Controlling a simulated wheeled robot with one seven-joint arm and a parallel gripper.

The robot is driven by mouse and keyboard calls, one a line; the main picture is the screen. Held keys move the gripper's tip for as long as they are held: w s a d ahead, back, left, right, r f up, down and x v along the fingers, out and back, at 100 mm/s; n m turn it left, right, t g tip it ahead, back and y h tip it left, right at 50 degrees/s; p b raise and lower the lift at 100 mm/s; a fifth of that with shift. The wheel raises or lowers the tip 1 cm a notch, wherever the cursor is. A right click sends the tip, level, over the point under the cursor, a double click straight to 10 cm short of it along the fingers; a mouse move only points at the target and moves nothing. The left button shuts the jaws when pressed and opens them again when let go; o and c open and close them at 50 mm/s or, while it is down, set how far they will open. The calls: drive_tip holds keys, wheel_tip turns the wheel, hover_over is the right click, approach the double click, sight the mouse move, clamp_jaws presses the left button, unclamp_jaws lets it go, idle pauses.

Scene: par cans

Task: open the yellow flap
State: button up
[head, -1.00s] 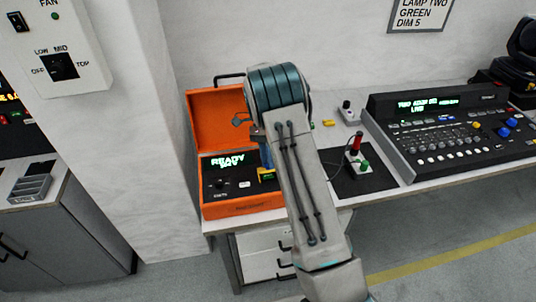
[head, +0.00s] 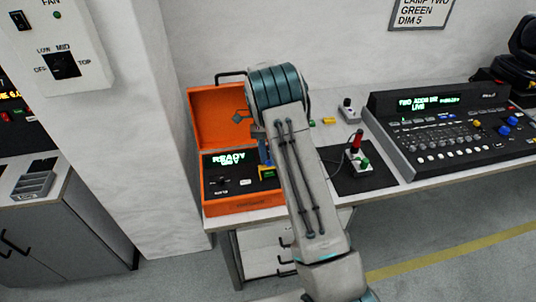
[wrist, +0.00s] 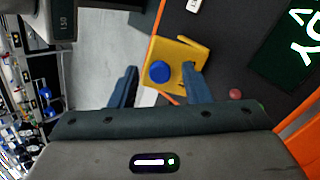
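The yellow flap (wrist: 180,52) shows in the wrist view at the edge of the dark panel, as yellow parts around a round blue button (wrist: 159,72). A thin yellow strip lies along its upper side. I cannot tell the flap's exact angle. The right finger overlaps the yellow part's right side; contact is unclear. The left finger is off the panel's edge.
The orange case (head: 243,208) stands open on the table, its lid up at the back and its panel reading READY.

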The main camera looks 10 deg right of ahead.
drive_tip(key=p+v, duration=0.5)
drive_tip(key=v, duration=0.8)
drive_tip(key=shift+w+r, duration=0.2)
drive_tip(key=shift+r, duration=0.15)
